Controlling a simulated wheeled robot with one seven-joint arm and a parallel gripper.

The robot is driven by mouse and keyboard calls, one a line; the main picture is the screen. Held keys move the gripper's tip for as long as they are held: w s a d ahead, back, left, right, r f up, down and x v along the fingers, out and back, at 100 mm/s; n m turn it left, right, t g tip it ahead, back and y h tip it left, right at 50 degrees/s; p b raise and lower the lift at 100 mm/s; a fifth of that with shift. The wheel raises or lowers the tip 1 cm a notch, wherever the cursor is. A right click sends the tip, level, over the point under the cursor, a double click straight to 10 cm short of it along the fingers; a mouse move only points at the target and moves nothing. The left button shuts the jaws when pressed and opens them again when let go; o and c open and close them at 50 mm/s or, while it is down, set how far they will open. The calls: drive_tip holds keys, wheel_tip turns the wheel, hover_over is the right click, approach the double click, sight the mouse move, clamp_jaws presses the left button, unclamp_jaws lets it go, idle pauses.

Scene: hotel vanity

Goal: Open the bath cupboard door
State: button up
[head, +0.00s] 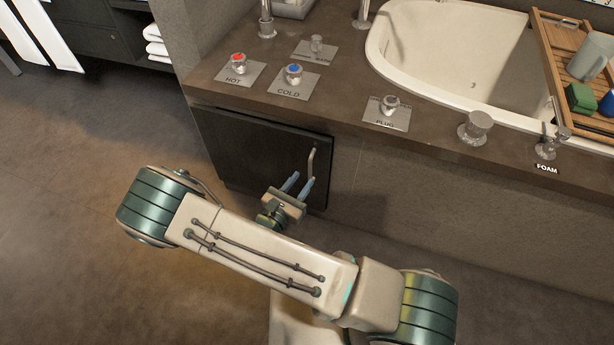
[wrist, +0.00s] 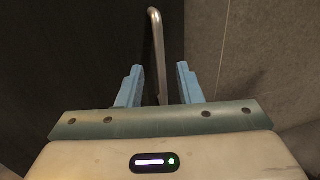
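The bath cupboard door (head: 245,145) is a dark panel under the vanity counter, and it looks shut. Its metal bar handle (head: 312,162) stands upright near the door's right edge. My gripper (head: 299,183) is in front of the door, just below and left of the handle's upper part. In the wrist view the blue fingers of my gripper (wrist: 160,85) are apart, and the handle (wrist: 157,50) shows between them. Neither finger visibly touches it. The handle's lower end is hidden behind my gripper.
The brown counter (head: 340,110) overhangs the door and carries the HOT knob (head: 239,62), COLD knob (head: 294,73) and PLUG knob (head: 390,103). The bath (head: 440,60) and a wooden tray (head: 548,50) are at the right. Floor (head: 80,150) left of the door is clear.

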sight(309, 172)
drive_tip(key=shift+b+x, duration=0.4)
drive_tip(key=shift+x, duration=1.55)
clamp_jaws()
